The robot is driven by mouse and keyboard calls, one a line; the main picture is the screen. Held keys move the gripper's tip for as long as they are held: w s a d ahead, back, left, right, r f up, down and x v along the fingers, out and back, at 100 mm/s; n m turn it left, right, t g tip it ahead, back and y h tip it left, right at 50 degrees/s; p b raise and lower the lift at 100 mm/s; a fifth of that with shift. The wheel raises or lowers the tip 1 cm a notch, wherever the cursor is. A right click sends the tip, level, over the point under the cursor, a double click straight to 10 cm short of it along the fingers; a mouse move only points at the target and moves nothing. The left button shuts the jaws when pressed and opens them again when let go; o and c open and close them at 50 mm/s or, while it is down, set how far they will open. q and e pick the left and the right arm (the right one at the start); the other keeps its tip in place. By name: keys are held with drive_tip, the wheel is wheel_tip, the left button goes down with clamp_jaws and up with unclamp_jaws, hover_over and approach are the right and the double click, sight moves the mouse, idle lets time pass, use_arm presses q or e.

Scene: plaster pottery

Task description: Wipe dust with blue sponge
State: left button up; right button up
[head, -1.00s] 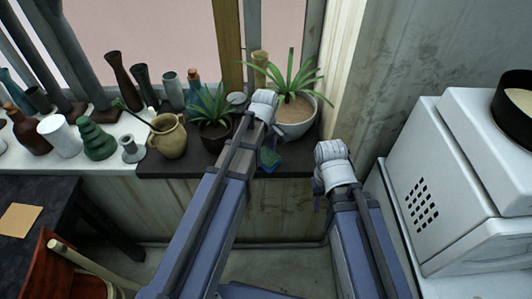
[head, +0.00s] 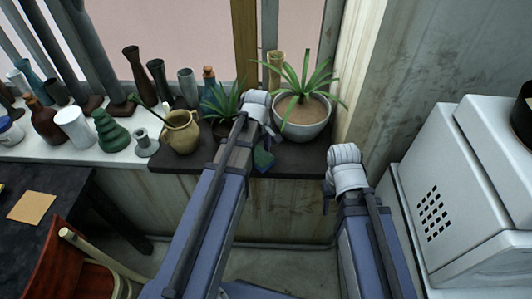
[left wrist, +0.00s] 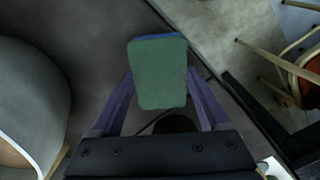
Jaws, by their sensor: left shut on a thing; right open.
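The sponge (head: 264,159) shows as a small green and blue patch low over the dark ledge (head: 215,163), beside the front edge. In the left wrist view the sponge (left wrist: 158,75) is a green pad with a blue edge. My left gripper (left wrist: 158,95) is shut on it, one finger on each side. In the head view my left gripper (head: 262,140) is partly hidden by its own wrist. I cannot tell whether the sponge touches the ledge. My right gripper (head: 328,196) is open and empty, in front of the ledge's right end. No dust patch can be made out clearly.
A white bowl planter (head: 303,128) stands right of my left gripper, and a smaller potted plant (head: 221,103) stands left. A tan jug (head: 182,133) is further left. Several vases line the white sill. A white machine (head: 450,190) stands at right, a red chair (head: 72,262) at lower left.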

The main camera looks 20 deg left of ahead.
use_arm(q)
drive_tip(key=shift+s+a, duration=0.15)
drive_tip(key=shift+a, duration=0.5)
drive_tip(key=shift+r, duration=0.15)
wheel_tip(320, 180, up, 6)
drive_tip(key=p, duration=0.6)
drive_tip(key=shift+d, duration=0.1)
wheel_tip(320, 180, up, 3)
drive_tip(key=p, duration=0.3)
